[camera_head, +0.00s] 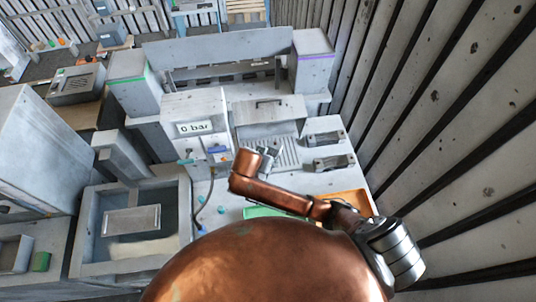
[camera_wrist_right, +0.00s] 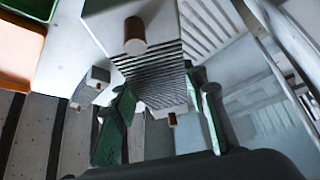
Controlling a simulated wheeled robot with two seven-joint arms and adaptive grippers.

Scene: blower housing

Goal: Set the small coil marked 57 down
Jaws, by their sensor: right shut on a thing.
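In the right wrist view, my right gripper (camera_wrist_right: 160,98) is shut on a pale grey block with fine dark ribs and a copper-coloured stud, which I take for the small coil (camera_wrist_right: 150,68). Its green-and-dark fingers are on either side of the ribbed part. No number 57 can be read. In the head view, my right gripper (camera_head: 268,157) is over the bench, in front of the grey machine; the coil is hard to tell apart there. I cannot tell whether the coil touches the surface below. My left gripper is not in view.
Two grey-and-dark parts (camera_head: 323,138) lie on the bench right of a ribbed plate (camera_head: 283,153). A machine showing "0 bar" (camera_head: 194,128) stands to the left. A green tray (camera_head: 262,212) and an orange tray (camera_head: 354,197) are nearer me. A slatted wall bounds the right.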

